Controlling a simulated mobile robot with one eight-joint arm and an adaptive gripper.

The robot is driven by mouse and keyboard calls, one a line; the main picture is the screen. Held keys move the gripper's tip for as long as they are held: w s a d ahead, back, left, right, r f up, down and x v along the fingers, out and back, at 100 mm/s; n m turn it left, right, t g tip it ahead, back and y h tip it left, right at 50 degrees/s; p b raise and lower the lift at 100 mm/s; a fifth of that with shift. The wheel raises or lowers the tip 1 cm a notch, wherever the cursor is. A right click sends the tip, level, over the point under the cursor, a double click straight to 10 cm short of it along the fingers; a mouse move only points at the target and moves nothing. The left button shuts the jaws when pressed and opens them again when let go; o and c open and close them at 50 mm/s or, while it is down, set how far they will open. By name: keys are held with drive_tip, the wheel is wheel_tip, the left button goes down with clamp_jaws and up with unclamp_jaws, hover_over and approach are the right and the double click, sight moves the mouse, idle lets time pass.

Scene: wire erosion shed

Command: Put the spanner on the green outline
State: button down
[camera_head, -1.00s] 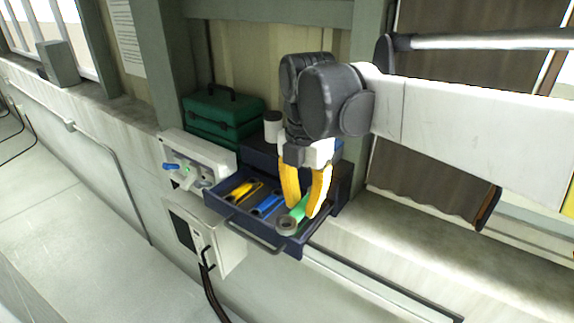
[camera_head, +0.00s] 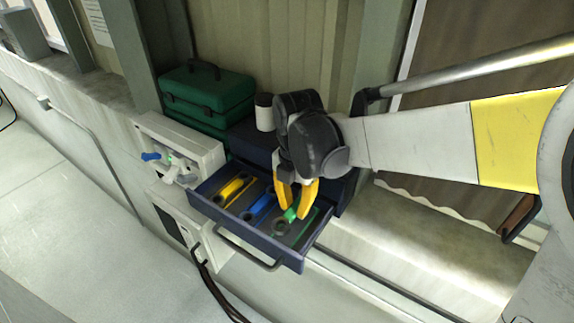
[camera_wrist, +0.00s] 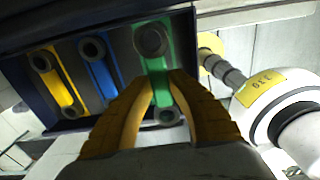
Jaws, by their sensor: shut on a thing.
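My gripper (camera_head: 289,210) has yellow fingers and is shut on the green handle of a spanner (camera_head: 281,227) with dark ring ends. In the wrist view the fingertips (camera_wrist: 164,84) pinch the handle of the spanner (camera_wrist: 157,64) from both sides. The spanner is low over the right part of an open dark blue drawer. A thin green outline (camera_head: 314,225) shows on the drawer floor beside the spanner, partly covered by it and my fingers. I cannot tell whether the spanner touches the floor.
The open drawer (camera_head: 232,229) also holds a yellow spanner (camera_head: 236,187) and a blue spanner (camera_head: 262,206) to the left. A green toolbox (camera_head: 207,95) and a white cylinder (camera_head: 264,112) stand behind. A grey box with a blue-handled valve (camera_head: 180,150) is at left.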

sight(294, 225)
wheel_tip(294, 225, down, 5)
drive_tip(key=shift+w+f, duration=0.15)
idle(0.3)
drive_tip(key=c, duration=1.4)
unclamp_jaws()
drive_tip(key=shift+f, duration=0.1)
drive_tip(key=shift+o, duration=0.2)
